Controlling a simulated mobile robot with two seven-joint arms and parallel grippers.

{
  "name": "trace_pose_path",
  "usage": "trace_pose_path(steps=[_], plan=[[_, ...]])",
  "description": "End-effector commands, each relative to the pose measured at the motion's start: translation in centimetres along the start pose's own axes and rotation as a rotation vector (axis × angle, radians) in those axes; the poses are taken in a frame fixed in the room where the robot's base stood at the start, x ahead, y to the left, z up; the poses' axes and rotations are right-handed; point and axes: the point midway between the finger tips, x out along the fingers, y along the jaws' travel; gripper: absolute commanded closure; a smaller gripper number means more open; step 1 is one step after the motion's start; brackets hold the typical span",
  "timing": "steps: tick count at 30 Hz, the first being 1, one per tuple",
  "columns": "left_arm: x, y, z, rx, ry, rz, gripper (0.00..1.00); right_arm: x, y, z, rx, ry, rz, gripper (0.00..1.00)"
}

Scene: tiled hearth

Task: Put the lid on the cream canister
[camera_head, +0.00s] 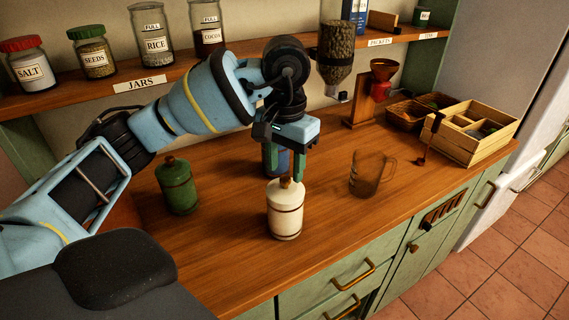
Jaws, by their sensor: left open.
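The cream canister (285,218) stands upright on the wooden counter, with a dark band around it. My left gripper (286,170) is open, pointing down just above and behind the knob. Whether the fingers touch the knob cannot be told. My right gripper is out of view.
A green canister (177,188) stands at left and a clear glass mug (367,176) at right. The jar shelf (190,72) runs behind. The front counter is clear.

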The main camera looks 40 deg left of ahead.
Motion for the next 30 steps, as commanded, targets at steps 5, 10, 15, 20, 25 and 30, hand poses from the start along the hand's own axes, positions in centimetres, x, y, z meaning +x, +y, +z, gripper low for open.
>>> trace_pose_path(steps=[5, 10, 15, 20, 25, 30], plan=[[-0.6, 0.0, 0.0, 0.001, 0.001, 0.0, 0.55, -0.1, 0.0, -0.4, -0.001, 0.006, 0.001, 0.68], [-1.0, 0.0, 0.0, 0.001, 0.001, 0.0, 0.55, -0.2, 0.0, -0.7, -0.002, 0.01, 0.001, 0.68], [-1.4, 0.0, 0.0, 0.0, 0.001, 0.0, 0.55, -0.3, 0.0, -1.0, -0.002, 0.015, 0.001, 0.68], [-1.8, 0.0, 0.0, 0.0, 0.001, 0.0, 0.55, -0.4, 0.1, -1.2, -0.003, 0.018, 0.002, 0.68], [-1.8, 0.0, 0.0, 0.0, 0.0, 0.0, 0.55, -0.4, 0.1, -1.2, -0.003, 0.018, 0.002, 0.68], [-1.8, 0.0, 0.0, 0.0, 0.0, 0.0, 0.55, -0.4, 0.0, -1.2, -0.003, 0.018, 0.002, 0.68]])
